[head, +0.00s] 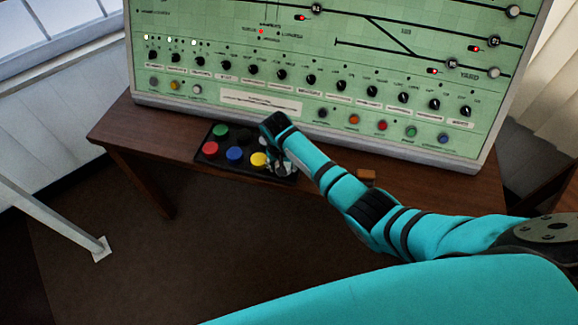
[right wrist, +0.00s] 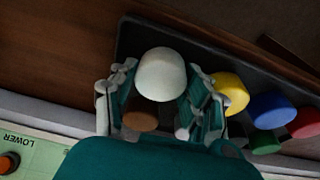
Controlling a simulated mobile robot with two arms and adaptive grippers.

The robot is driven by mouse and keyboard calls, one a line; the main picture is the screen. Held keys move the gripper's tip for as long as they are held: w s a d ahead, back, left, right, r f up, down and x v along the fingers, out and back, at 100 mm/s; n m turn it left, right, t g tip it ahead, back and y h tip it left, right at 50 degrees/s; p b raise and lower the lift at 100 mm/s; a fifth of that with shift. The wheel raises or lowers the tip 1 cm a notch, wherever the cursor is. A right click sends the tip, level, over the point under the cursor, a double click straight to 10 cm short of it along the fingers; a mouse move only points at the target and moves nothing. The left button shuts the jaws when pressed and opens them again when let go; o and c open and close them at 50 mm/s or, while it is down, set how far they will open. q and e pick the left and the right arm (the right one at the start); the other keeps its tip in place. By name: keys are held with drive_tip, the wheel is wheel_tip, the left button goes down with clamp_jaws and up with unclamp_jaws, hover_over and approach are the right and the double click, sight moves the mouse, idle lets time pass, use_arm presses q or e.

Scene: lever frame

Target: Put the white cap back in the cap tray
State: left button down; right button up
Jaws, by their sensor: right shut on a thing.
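The white cap (right wrist: 160,75) is between the fingers of my right gripper (right wrist: 160,100) in the right wrist view, and the gripper is shut on it. It is over the near end of the dark cap tray (right wrist: 205,50); I cannot tell whether it touches the tray. In the head view the tray (head: 203,157) lies on the desk below the panel, and my right gripper (head: 281,166) is at its right end, mostly hiding the white cap. The yellow cap (head: 258,160) is just left of the gripper. My left gripper is not in view.
The tray also holds a blue cap (head: 235,154), a red cap (head: 210,149) and a green cap (head: 220,130). A brownish disc (right wrist: 140,120) shows between my fingers. The green control panel (head: 260,104) stands behind. A small brown block (head: 366,175) lies on the wooden desk (head: 130,128).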

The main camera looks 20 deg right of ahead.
drive_tip(key=shift+d+f, duration=0.1)
drive_tip(key=shift+d, duration=0.25)
drive_tip(key=shift+c, duration=0.4)
drive_tip(key=o, duration=0.7)
drive_tip(key=shift+a, duration=0.15)
drive_tip(key=shift+o, duration=0.3)
drive_tip(key=shift+a, duration=0.15)
drive_tip(key=shift+r, duration=0.2)
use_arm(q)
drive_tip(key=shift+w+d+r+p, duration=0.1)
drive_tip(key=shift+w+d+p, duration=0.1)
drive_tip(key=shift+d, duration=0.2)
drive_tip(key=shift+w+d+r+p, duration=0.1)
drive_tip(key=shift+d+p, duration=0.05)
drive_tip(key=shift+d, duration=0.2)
use_arm(e)
wheel_tip(320, 180, up, 12)
drive_tip(key=s+a, duration=0.1)
drive_tip(key=shift+s+a+f, duration=0.15)
drive_tip(key=shift+s+f, duration=0.05)
drive_tip(key=shift+s, duration=0.2)
